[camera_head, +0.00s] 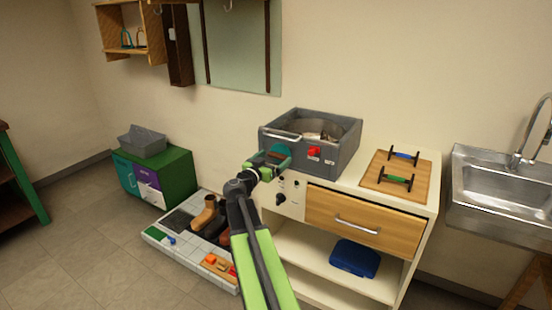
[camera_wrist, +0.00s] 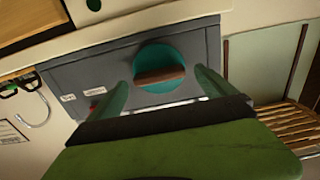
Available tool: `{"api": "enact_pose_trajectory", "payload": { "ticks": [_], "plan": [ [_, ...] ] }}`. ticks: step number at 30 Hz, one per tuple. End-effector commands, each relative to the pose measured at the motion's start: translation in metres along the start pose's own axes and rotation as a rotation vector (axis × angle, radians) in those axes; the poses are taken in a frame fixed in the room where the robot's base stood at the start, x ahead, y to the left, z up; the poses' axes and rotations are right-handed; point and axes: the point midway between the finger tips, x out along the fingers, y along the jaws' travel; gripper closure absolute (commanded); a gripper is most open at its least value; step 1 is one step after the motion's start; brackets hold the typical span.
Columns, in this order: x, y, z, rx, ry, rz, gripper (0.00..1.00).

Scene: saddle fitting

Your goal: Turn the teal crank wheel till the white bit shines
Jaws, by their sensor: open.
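The teal crank wheel (camera_wrist: 163,57) is on the front face of a grey box (camera_wrist: 70,73) in the wrist view, with a brown bar handle (camera_wrist: 160,75) across it. The wheel also shows in the head view (camera_head: 281,153), partly behind my gripper. My gripper (camera_head: 268,164) is open in front of the wheel. In the wrist view its two fingers (camera_wrist: 160,92) stand on either side of the handle, apart from it as far as I can tell. I cannot make out a shining white bit.
The grey box (camera_head: 350,140) stands on a white cabinet with a wooden drawer (camera_head: 362,222). A red knob (camera_head: 313,151) is beside the wheel. A wooden board (camera_head: 420,180) with handles and a sink (camera_head: 490,190) are to the right. Boots (camera_head: 205,213) stand on a floor tray at left.

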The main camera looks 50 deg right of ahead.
Motion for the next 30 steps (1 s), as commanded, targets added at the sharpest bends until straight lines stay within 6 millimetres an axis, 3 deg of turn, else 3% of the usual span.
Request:
{"api": "enact_pose_trajectory", "payload": {
  "ticks": [4, 12, 26, 30],
  "plan": [
    [0.011, 0.000, 0.000, 0.000, 0.000, 0.000, 0.05],
    [0.012, 0.001, 0.000, 0.000, 0.000, 0.000, 0.07],
    [0.012, 0.001, 0.000, 0.000, 0.000, 0.000, 0.67],
    [0.015, 0.002, 0.000, -0.005, 0.000, 0.001, 0.68]
  ]
}}
